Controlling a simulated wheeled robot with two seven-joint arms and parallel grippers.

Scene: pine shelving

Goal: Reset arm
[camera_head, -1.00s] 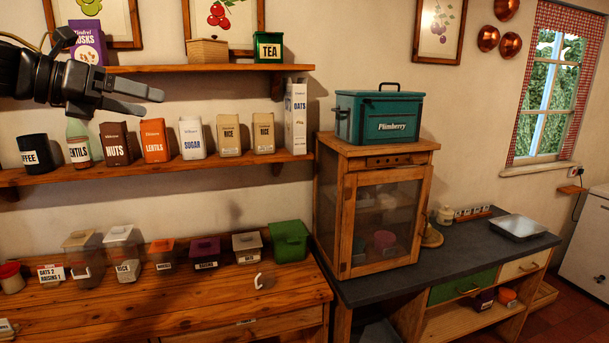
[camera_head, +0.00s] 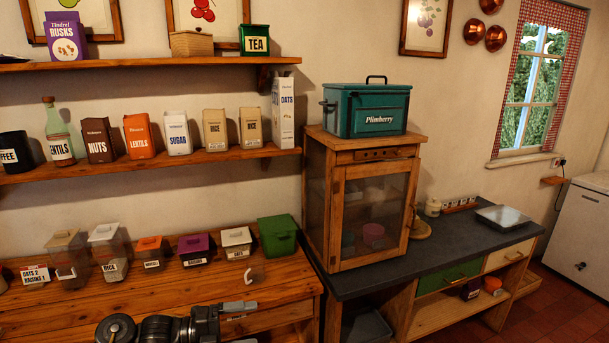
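My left gripper (camera_head: 250,323) is low in the head view, in front of the lower wooden counter (camera_head: 190,290). Its two fingers point right and stand apart, with nothing seen between them. The lower finger is partly cut off by the bottom edge of the picture. My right gripper is not in view.
Two wall shelves hold packets and tins, including a rusks box (camera_head: 66,37) and a green tea tin (camera_head: 254,39). Lidded tubs and a green bin (camera_head: 277,235) line the counter's back. A wooden cabinet (camera_head: 345,215) bearing a teal box (camera_head: 367,110) stands right, on a dark worktop (camera_head: 440,256).

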